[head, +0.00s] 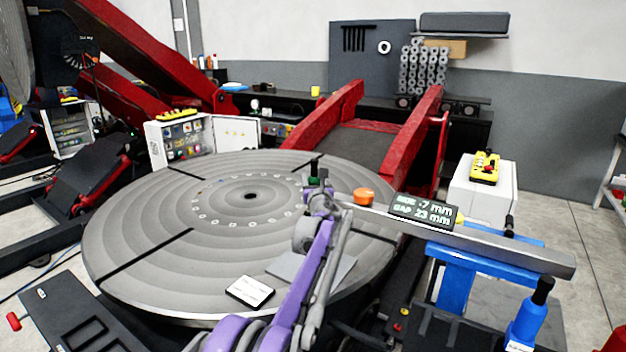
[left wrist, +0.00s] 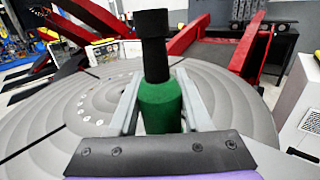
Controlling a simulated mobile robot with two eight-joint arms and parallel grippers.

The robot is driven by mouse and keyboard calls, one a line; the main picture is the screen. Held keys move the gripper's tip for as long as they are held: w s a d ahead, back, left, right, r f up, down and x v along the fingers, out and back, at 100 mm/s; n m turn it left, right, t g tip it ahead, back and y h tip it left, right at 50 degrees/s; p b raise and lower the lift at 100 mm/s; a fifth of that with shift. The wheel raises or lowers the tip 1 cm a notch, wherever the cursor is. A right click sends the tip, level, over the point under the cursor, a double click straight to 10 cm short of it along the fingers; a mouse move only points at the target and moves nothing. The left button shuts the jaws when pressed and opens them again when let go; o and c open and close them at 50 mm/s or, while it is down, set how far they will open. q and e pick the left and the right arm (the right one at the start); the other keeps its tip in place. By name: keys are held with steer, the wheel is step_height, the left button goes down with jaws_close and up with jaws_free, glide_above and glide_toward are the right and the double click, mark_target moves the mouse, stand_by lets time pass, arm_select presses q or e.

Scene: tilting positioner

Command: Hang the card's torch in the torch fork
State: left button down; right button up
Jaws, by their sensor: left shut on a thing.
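My left gripper (head: 316,190) is over the round grey table and shut on a green torch (head: 314,183). In the left wrist view, the green torch (left wrist: 160,106) stands upright between the two fingers, with a black upper part pointing up. A card (head: 250,291) with a dark border lies on the near part of the table; its print is too small to read. A blue torch-like piece (head: 527,322) with a black top stands at the lower right. I cannot clearly make out the torch fork. My right gripper is not in view.
The round grooved table (head: 130,235) fills the middle. A long grey bar (head: 510,250) with a display (head: 421,210) and an orange knob (head: 363,197) reaches over its right edge. A blue stand (head: 456,285) is under the bar. Red arms (head: 415,135) rise behind.

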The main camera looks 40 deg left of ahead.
arm_select(q)
steer(key=shift+c, duration=1.4)
jaws_free()
steer(key=shift+s+r, duration=0.1)
steer(key=shift+d, duration=0.15)
steer(key=b+v, duration=0.2)
steer(key=v, duration=0.8)
steer(key=shift+s+d, duration=0.2)
steer(key=shift+d, duration=0.05)
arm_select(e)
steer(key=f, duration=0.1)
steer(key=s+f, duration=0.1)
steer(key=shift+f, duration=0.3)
arm_select(q)
steer(key=shift+s, duration=0.1)
